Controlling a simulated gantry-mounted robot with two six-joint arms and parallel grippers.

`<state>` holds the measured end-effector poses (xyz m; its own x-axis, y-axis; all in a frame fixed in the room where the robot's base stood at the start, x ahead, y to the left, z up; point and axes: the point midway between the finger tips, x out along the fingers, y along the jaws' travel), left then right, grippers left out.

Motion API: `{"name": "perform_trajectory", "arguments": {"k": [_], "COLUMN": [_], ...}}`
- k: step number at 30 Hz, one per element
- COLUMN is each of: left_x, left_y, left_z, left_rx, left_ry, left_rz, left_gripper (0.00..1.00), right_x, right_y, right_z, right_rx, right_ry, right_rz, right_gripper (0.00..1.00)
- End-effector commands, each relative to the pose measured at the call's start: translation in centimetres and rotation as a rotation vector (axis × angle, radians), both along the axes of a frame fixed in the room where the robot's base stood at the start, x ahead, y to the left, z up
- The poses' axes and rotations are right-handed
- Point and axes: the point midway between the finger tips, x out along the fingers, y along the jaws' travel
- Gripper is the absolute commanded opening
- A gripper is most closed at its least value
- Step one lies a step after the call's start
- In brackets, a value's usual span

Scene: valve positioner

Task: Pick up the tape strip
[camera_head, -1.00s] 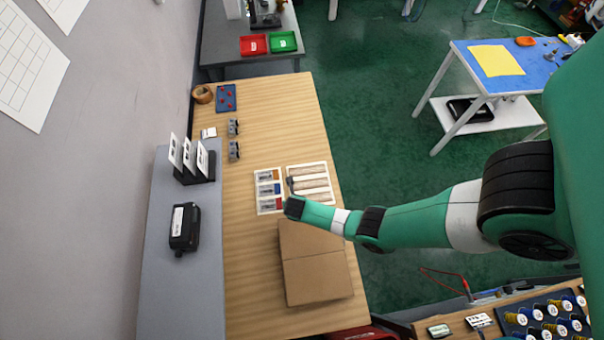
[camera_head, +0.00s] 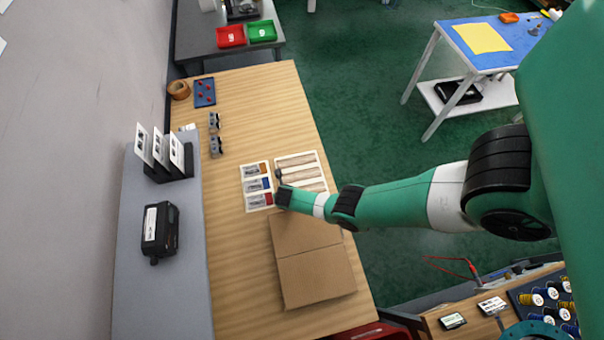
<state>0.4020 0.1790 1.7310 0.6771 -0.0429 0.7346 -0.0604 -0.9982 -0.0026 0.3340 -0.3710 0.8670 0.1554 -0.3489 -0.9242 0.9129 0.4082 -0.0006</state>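I cannot pick out a separate tape strip for certain. A brown tape roll (camera_head: 178,90) lies at the far left corner of the wooden table. A pale board with tan strips (camera_head: 297,162) lies near the table's right edge. Beside it on the left is a pale board with orange, blue and red-marked slots (camera_head: 244,187). My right gripper (camera_head: 279,175) is over the gap between these two boards, and my arm covers part of both. It is small and dark here, and its finger opening does not show. My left gripper is not in view.
A brown cardboard sheet (camera_head: 312,268) lies in front of the boards. A blue board with red pieces (camera_head: 204,92) and two small grey clips (camera_head: 215,145) lie farther back. A grey shelf (camera_head: 190,260) with upright cards (camera_head: 160,150) and a black device (camera_head: 159,230) runs along the left.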

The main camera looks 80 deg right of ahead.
Motion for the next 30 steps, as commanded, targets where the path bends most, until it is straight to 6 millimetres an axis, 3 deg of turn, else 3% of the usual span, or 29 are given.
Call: {"name": "perform_trajectory", "arguments": {"k": [1, 9, 15, 30], "left_x": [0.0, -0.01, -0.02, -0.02], "left_y": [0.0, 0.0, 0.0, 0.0], "left_z": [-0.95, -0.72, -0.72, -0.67], "left_rx": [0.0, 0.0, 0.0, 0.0], "left_ry": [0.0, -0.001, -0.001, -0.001], "left_rz": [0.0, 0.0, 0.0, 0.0], "left_gripper": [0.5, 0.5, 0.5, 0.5], "right_x": [0.16, 0.15, 0.16, 0.16], "right_y": [-0.23, -0.34, -0.33, -0.32], "right_z": [-0.92, -0.74, -0.75, -0.68], "right_rx": [0.0, 0.0, -0.001, -0.001], "right_ry": [-0.002, 0.0, 0.0, 0.0], "right_rz": [-0.001, 0.0, 0.0, 0.0], "right_gripper": [0.39, 0.37, 0.01, 0.0]}}
